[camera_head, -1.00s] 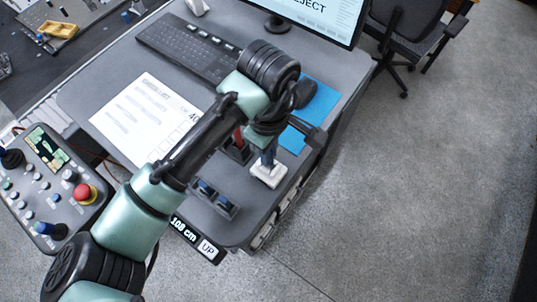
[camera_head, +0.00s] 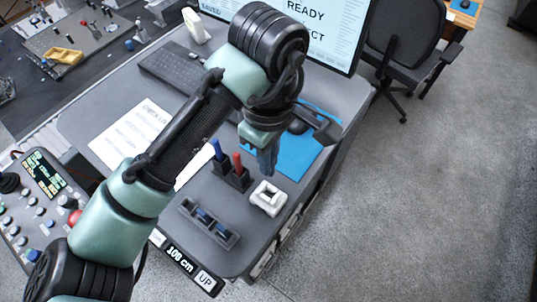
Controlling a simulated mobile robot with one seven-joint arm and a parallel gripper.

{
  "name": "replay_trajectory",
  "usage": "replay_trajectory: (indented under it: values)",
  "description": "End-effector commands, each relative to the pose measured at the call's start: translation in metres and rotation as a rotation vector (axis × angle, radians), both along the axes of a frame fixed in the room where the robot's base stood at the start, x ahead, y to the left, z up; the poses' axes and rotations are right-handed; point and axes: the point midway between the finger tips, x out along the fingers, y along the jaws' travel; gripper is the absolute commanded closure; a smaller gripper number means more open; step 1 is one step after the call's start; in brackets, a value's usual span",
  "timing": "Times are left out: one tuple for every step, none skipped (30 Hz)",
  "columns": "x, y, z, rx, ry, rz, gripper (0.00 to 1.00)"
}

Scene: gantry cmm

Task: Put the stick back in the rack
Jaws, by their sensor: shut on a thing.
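My gripper (camera_head: 267,157) points down over the desk, just behind the white square block in the picture. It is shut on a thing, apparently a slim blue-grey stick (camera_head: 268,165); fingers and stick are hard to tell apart. A dark rack (camera_head: 238,184) stands left of the gripper, with an upright blue stick (camera_head: 216,150) and an upright red stick (camera_head: 238,163) in it. Part of the rack behind the gripper is hidden. The white block (camera_head: 268,209) has an open, empty-looking middle.
A black tray (camera_head: 224,238) with small blue-dark pieces lies near the front edge. A blue mat (camera_head: 308,150) with a dark mouse (camera_head: 298,127) is behind right. Paper (camera_head: 125,138), a keyboard (camera_head: 168,70) and a monitor (camera_head: 310,30) fill the rest; a control panel (camera_head: 40,200) is left.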

Motion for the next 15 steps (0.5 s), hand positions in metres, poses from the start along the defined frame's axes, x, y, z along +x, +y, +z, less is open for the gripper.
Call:
replay_trajectory:
  values:
    - [0.0, 0.0, 0.004, 0.0, 0.0, 0.0, 1.0]
    - [0.0, 0.0, 0.005, -0.001, 0.001, 0.0, 1.0]
    - [0.0, 0.0, 0.006, -0.001, 0.001, 0.0, 1.0]
    - [0.0, 0.0, 0.007, -0.001, 0.001, 0.0, 1.0]
    - [0.0, 0.0, 0.009, -0.001, 0.001, 0.0, 1.0]
    - [0.0, 0.0, 0.01, -0.001, 0.001, 0.0, 1.0]
    - [0.0, 0.0, 0.011, -0.001, 0.001, 0.0, 1.0]
    - [0.0, 0.0, 0.012, -0.002, 0.001, 0.0, 1.0]
    - [0.0, 0.0, 0.013, -0.002, 0.001, 0.0, 1.0]
    - [0.0, 0.0, 0.015, -0.001, 0.002, 0.0, 1.0]
    - [0.0, 0.0, 0.016, -0.001, 0.002, 0.0, 1.0]
    - [0.0, 0.0, 0.017, -0.001, 0.002, 0.0, 1.0]
    - [0.0, 0.0, 0.018, 0.0, 0.001, 0.0, 1.0]
    - [0.0, 0.0, 0.019, 0.0, 0.001, 0.0, 1.0]
    - [0.0, 0.0, 0.021, 0.0, 0.001, 0.0, 1.0]
